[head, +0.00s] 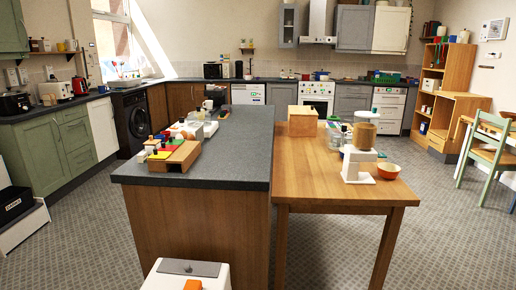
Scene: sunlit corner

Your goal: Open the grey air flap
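A white box-like unit (160,281) stands at the bottom of the head view, in front of the kitchen island, cut off by the lower edge. A flat grey panel (189,268) lies on its top and looks like the grey air flap. It appears to lie flat and closed, with a small dark mark near its middle. An orange block-like part (193,285) shows just in front of it at the picture's edge. Neither of my grippers is in view.
The island (225,165) with a dark grey top stands right behind the white unit. A wooden table (310,185) adjoins it on the right, carrying a white appliance and an orange bowl (389,170). Tiled floor (90,235) is free on the left.

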